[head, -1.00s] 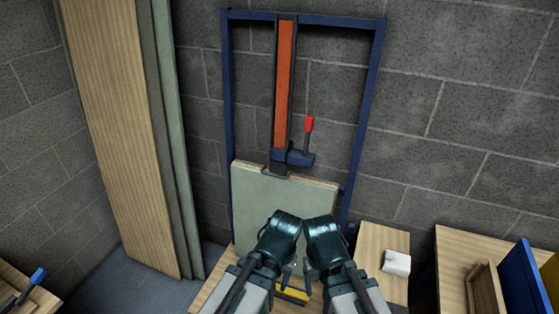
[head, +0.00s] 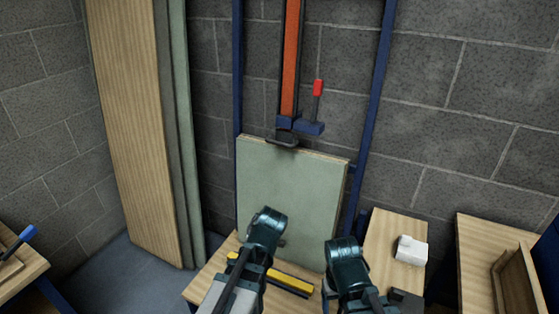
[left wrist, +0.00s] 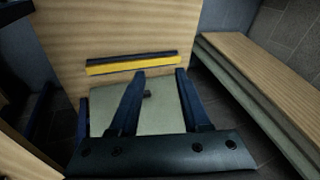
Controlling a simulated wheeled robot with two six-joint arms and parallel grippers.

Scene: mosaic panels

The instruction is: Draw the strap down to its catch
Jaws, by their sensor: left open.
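A long orange strip (head: 291,60), which looks like the strap, runs down a dark rail at the back. Its lower end meets a blue block with a red-tipped lever (head: 317,90) and a dark loop (head: 282,142) at the panel's top edge. The grey-green panel (head: 290,185) leans upright below it. A small dark piece shows low on the panel; I cannot tell whether it is the catch. My left gripper (left wrist: 160,74) is open and empty in the left wrist view. My right gripper (head: 345,262) is in front of the panel's lower right; its fingers are hidden.
A yellow bar (head: 290,281) lies along the wooden ledge below the panel. Blue frame posts (head: 370,130) flank the panel. Tall boards (head: 135,130) lean at the left. A white block (head: 411,250) sits on a wooden top at the right.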

